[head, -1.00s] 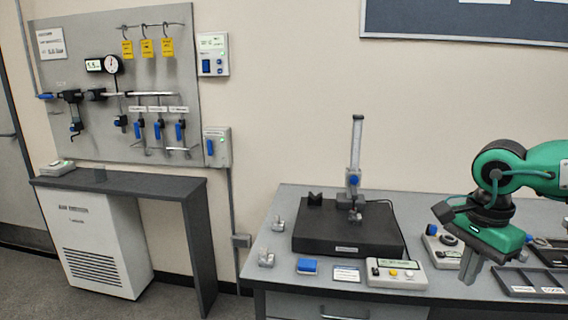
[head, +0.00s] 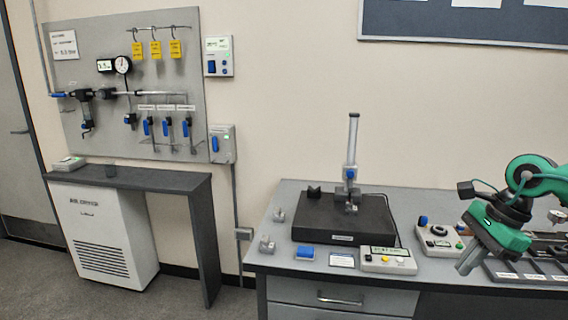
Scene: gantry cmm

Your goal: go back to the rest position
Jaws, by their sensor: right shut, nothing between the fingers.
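My right gripper (head: 468,262) comes in from the right on a green and black arm. Its fingers are together with nothing between them, pointing down and to the left above the right part of the grey workbench (head: 290,203). It is in front of the black tray and right of the control box with a black knob (head: 438,238). My left gripper is not in the head view.
A black plate (head: 318,228) with an upright gauge stand (head: 351,160) stands on the bench. A compartment tray (head: 530,272) is at right. A white air dryer (head: 100,235) stands under a side shelf at left.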

